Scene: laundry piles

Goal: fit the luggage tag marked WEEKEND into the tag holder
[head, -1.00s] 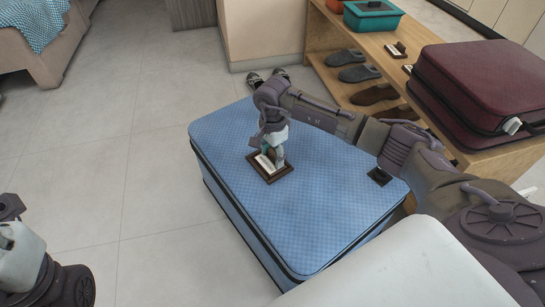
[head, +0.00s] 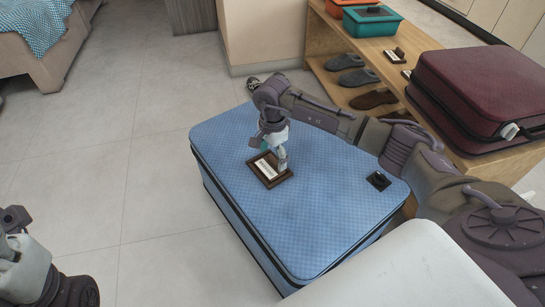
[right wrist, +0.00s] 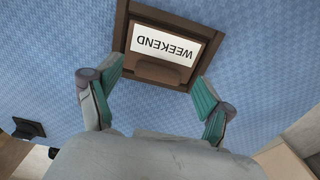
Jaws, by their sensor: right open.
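The luggage tag (right wrist: 167,47), white with the word WEEKEND and with a brown grip piece (right wrist: 158,70) along one edge, lies inside the dark brown frame of the tag holder (right wrist: 122,25). In the right wrist view the tag looks flat and roughly square with the frame. In the head view, the tag (head: 265,169) and holder (head: 270,184) rest on the blue suitcase (head: 320,190). My right gripper (right wrist: 157,98) is open, its teal finger pads apart on either side of the grip piece, not touching it. My left gripper (head: 15,220) is partly visible at the left edge; its jaws are unclear.
A small dark block (head: 379,181) lies on the suitcase's right side. A wooden shelf bench (head: 345,30) at the right holds shoes, a teal box (head: 373,20) and a maroon suitcase (head: 490,85). The tiled floor (head: 100,150) at the left is clear.

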